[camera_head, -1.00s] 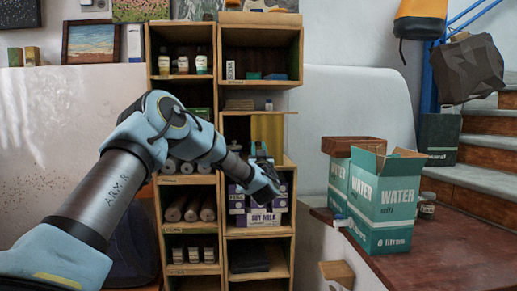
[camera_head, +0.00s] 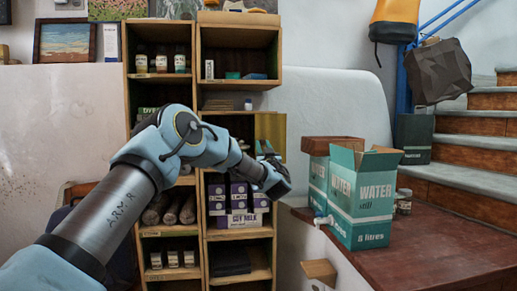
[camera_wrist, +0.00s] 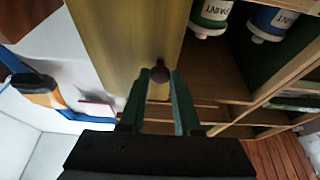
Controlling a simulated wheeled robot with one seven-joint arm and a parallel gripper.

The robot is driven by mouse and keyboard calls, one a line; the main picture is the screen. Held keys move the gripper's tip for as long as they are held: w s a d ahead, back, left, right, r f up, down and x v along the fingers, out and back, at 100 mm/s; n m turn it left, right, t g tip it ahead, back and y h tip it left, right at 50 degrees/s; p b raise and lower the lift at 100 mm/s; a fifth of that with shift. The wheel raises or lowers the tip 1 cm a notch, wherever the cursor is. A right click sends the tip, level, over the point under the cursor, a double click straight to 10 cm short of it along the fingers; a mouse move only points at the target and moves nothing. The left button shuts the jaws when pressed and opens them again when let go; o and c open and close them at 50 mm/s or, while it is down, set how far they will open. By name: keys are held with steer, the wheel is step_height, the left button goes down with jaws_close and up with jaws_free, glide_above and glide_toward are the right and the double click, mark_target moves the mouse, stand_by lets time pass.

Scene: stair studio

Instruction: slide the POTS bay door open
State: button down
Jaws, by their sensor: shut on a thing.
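The POTS bay door is a plain yellow-brown panel (camera_head: 272,130) at the right side of a middle bay of the shelf unit. Its right part sticks out past the unit's side. In the wrist view the door (camera_wrist: 128,35) fills the upper middle, with a round dark knob (camera_wrist: 160,66) near its edge. My gripper (camera_wrist: 160,78) has its green fingers shut around the knob. It also shows in the head view (camera_head: 267,150), in front of the door's lower part. Paint pots (camera_wrist: 211,14) show in the open bay beside the door. The bay's label is not readable.
Soy milk cartons (camera_head: 238,202) sit in the bay below. A teal water box (camera_head: 362,205) stands on a red-brown top to the right. A stair (camera_head: 475,155) rises at far right. The shelf unit's bays (camera_head: 160,62) hold bottles and other goods.

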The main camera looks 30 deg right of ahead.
steer(key=c, duration=0.6)
jaws_free()
steer(key=shift+s, duration=0.1)
steer(key=b+v, duration=0.2)
steer(key=v, duration=0.8)
steer(key=shift+s+a+f+b, duration=0.15)
steer(key=shift+s+f+b, duration=0.05)
steer(key=shift+b, duration=0.15)
